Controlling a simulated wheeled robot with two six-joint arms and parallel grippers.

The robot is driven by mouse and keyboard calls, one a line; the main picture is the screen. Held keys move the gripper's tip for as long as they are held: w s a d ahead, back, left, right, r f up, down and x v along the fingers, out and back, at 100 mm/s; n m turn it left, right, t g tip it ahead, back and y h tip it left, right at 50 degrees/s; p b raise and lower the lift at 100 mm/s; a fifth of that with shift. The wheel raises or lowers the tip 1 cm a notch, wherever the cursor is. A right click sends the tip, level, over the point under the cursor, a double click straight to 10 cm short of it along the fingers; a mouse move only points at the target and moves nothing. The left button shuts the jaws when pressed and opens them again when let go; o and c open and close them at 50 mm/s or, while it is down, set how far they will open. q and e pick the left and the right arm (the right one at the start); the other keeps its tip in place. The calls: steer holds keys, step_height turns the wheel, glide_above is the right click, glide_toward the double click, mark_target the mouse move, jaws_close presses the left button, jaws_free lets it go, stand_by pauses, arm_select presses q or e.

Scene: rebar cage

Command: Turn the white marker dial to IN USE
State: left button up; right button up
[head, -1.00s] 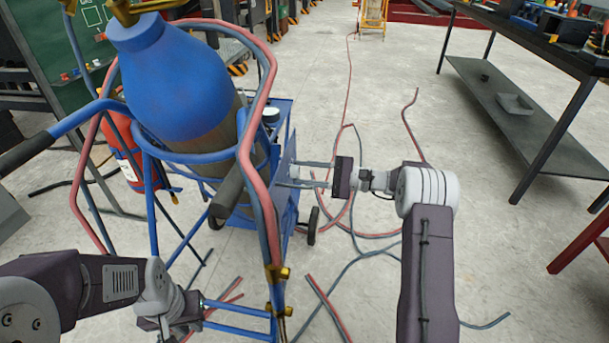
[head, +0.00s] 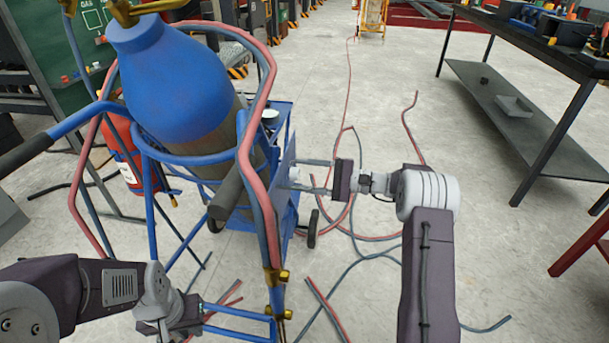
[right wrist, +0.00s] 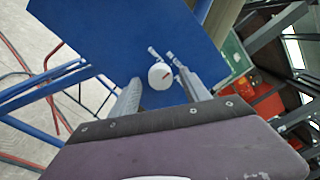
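The white marker dial (right wrist: 160,76) sits on a blue panel (right wrist: 110,35) in the right wrist view. It is round with a small reddish mark on its face, and small white labels lie beside it. In the head view the dial shows as a small white spot (head: 293,172) on the blue cart's side. My right gripper (head: 308,174) points at it, its fingers apart; in the right wrist view the fingers (right wrist: 162,88) stand on either side of the dial. I cannot tell if they touch it. My left gripper (head: 190,318) is low at the left, its fingers unclear.
A blue gas cylinder (head: 175,80) stands in the cart frame, with red and blue hoses (head: 262,110) looped over it. More hoses (head: 350,225) lie on the floor. A dark workbench (head: 530,75) stands at the right. A red extinguisher (head: 122,150) is at the left.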

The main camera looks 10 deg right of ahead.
steer(key=p+v, duration=0.3)
steer(key=v, duration=0.6)
